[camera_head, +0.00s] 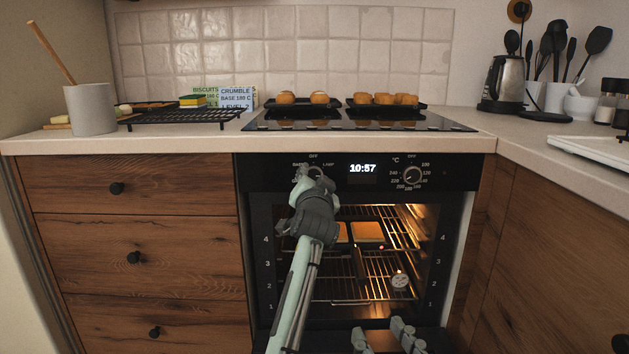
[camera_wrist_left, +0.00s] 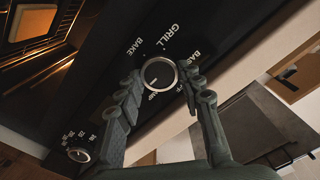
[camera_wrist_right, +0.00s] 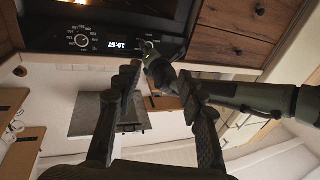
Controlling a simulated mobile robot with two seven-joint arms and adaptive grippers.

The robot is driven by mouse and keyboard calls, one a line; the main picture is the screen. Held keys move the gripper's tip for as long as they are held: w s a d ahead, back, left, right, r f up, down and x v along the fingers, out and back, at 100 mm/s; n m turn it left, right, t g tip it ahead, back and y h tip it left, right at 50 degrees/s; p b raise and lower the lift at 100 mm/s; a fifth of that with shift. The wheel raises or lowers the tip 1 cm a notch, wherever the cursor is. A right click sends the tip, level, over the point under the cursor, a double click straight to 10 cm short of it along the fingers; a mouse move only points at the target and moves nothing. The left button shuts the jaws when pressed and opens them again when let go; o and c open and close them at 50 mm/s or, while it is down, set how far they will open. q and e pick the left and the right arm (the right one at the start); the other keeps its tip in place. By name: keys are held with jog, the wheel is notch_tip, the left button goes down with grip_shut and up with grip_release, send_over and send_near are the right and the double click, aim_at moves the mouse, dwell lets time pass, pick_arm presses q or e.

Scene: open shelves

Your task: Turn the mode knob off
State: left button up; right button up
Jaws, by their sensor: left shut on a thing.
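The mode knob (camera_head: 315,171) is on the left of the oven's control panel, mostly hidden behind my left gripper (camera_head: 307,180) in the head view. In the left wrist view the round knob (camera_wrist_left: 159,74) sits between my fingertips, with printed labels such as GRILL and BAKE around it. My left gripper is shut on it. I cannot tell for sure which label the knob's mark points at. My right gripper (camera_head: 388,328) is low in front of the oven, away from the panel. Its fingers are apart and empty in the right wrist view (camera_wrist_right: 158,80).
The temperature knob (camera_head: 412,176) is right of the clock display (camera_head: 362,168). The oven is lit, with a tray inside on a rack (camera_head: 330,285). Baking trays stand on the hob (camera_head: 360,121) above. Wooden drawers (camera_head: 135,200) are to the left.

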pick_arm(q)
jog(key=n, duration=0.4)
jog(key=shift+a+f+n+b, duration=0.1)
jog(key=shift+n+b, duration=0.2)
jog(key=shift+b, duration=0.05)
jog(key=n, duration=0.3)
jog(key=shift+n+b, duration=0.3)
jog(key=shift+b, duration=0.05)
jog(key=n+b, duration=0.1)
jog(key=n, duration=0.4)
jog(key=shift+a+n+b, duration=0.1)
jog(key=shift+n+b, duration=0.45)
jog(key=shift+n, duration=1.95)
pick_arm(e)
jog(key=s+r+t+y, duration=0.2)
jog(key=r+t, duration=0.4)
jog(key=r, duration=0.4)
jog(key=shift+s+t+y, duration=0.3)
jog(key=shift+s+t, duration=0.1)
jog(key=shift+s, duration=0.45)
jog(key=shift+r, duration=0.2)
pick_arm(q)
jog(key=o, duration=1.2)
jog(key=shift+c, duration=0.2)
pick_arm(e)
jog(key=shift+f, duration=0.1)
pick_arm(q)
jog(key=s, duration=1.2)
